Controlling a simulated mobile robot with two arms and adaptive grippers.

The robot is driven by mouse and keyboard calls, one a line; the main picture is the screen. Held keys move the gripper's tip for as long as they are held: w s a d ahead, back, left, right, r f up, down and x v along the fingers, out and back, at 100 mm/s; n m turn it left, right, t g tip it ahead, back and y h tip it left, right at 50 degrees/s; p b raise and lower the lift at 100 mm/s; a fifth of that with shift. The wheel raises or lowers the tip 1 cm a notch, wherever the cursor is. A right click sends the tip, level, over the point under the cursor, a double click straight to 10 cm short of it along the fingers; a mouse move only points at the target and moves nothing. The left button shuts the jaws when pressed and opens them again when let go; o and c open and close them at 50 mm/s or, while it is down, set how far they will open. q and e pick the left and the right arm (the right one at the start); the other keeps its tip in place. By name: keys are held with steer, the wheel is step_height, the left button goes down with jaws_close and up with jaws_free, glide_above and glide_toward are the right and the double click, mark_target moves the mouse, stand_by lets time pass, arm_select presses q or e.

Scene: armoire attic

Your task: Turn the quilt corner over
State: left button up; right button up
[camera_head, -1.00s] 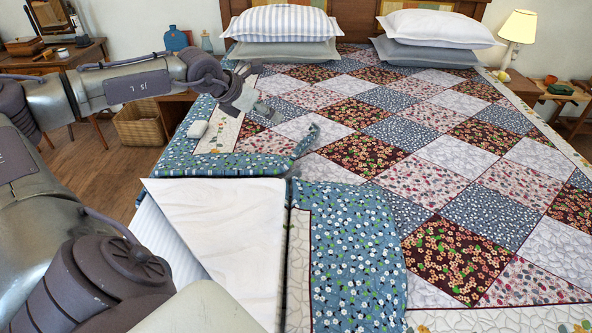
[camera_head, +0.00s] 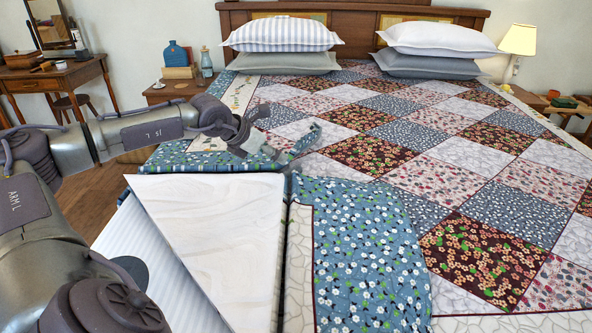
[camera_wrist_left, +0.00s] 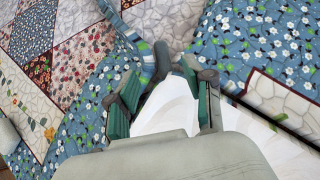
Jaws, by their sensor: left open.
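The patchwork quilt (camera_head: 390,150) covers the bed. Its blue flowered cloth (camera_head: 350,250) lies as a broad flap at the near side, beside a smooth white cloth area (camera_head: 215,225). My right gripper is out of view.
Pillows (camera_head: 280,45) lie at the headboard, with more pillows (camera_head: 435,50) to the right. A nightstand (camera_head: 175,92) with a blue bottle (camera_head: 175,55) and a wooden desk (camera_head: 50,80) stand at the left. A lamp (camera_head: 518,38) stands at the right. The air over the bed is free.

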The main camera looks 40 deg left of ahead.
mark_target(296, 167)
arm_select(q)
steer(key=x, duration=1.1)
steer(key=shift+w+f, duration=0.2)
steer(key=shift+f, duration=0.05)
steer(key=shift+c, duration=0.2)
jaws_close()
